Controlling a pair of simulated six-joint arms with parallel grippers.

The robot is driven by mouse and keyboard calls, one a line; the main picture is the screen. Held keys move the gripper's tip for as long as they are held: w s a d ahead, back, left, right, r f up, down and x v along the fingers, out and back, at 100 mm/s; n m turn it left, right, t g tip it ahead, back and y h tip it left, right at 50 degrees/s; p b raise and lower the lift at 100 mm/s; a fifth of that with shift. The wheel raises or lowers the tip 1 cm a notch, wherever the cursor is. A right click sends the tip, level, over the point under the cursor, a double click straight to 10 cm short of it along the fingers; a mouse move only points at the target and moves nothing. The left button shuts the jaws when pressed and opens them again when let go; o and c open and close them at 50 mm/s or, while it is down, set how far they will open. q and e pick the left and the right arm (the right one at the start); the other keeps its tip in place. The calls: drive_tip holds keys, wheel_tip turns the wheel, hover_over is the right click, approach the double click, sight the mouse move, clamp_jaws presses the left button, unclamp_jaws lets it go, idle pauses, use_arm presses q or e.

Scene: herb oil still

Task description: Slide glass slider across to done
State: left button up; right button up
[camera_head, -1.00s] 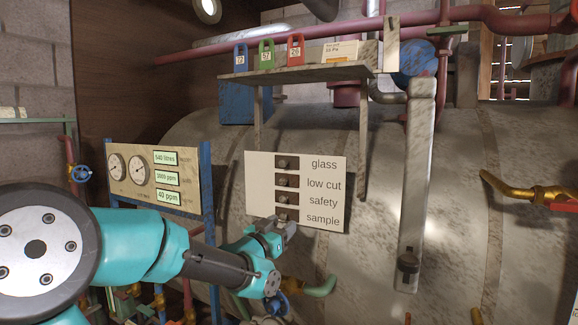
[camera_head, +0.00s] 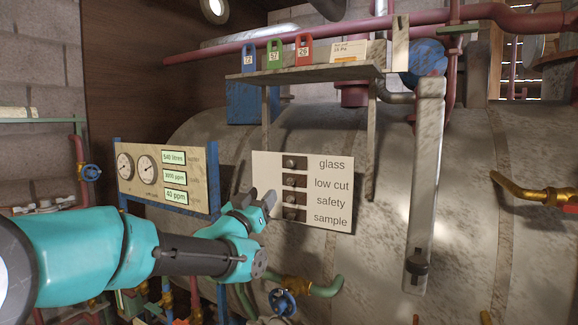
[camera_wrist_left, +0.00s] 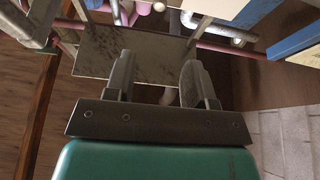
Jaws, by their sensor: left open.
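The slider board (camera_head: 334,208) is a cream panel with several dark slots stacked in a column, labelled glass, low cut, safety and sample. The glass slider (camera_head: 291,162) is the top one; its knob sits at the left part of its slot. My left gripper (camera_head: 270,201) is at the left edge of the board, near the low cut and safety rows, below the glass slider. In the left wrist view my left gripper (camera_wrist_left: 154,70) is open with nothing between the fingers. The board cannot be made out in the left wrist view. My right gripper is not in view.
A shelf (camera_head: 310,72) with coloured numbered tags hangs above the board. A gauge panel (camera_head: 167,178) stands to the left. A vertical metal bar (camera_head: 424,180) is to the right. A blue valve wheel (camera_head: 282,302) and green pipe are below.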

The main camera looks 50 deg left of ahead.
sight(289, 164)
use_arm(q)
drive_tip(key=x, duration=1.6)
drive_tip(key=shift+c, duration=0.5)
clamp_jaws()
